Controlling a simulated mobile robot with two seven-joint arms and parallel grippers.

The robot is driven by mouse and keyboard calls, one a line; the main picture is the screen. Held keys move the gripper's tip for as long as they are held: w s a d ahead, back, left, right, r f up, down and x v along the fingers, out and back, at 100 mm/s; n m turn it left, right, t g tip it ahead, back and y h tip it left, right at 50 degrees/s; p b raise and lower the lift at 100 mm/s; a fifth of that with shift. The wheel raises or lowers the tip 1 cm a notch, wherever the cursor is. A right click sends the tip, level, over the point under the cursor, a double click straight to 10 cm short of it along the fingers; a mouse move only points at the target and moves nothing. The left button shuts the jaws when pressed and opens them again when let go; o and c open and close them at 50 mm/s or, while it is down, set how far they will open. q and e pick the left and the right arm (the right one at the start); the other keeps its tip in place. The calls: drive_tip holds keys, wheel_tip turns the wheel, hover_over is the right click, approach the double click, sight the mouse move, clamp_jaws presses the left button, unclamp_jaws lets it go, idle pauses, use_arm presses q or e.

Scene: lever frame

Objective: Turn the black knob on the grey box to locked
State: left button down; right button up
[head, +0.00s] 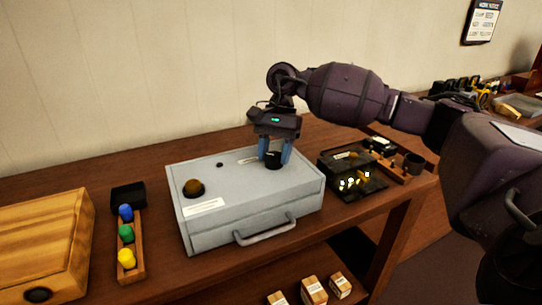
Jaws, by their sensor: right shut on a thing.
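The grey box (225,212) sits on the wooden table with a handle (265,230) on its front. The black knob (273,160) stands on the right part of its top. My right gripper (274,155) comes down from above and is shut on the black knob, with blue fingers on either side of it. A brown round knob (194,188) is on the left of the box's top. Labels lie near both knobs, but their text is too small to read, so I cannot tell which way the black knob points. My left gripper is not in view.
A dark box (350,185) with small lit parts stands close to the right of the grey box. Small cartons (314,290) sit on a lower shelf.

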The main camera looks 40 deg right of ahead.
drive_tip(key=shift+n, duration=0.3)
drive_tip(key=o, duration=0.9)
drive_tip(key=v, duration=1.1)
drive_tip(key=shift+f, duration=0.15)
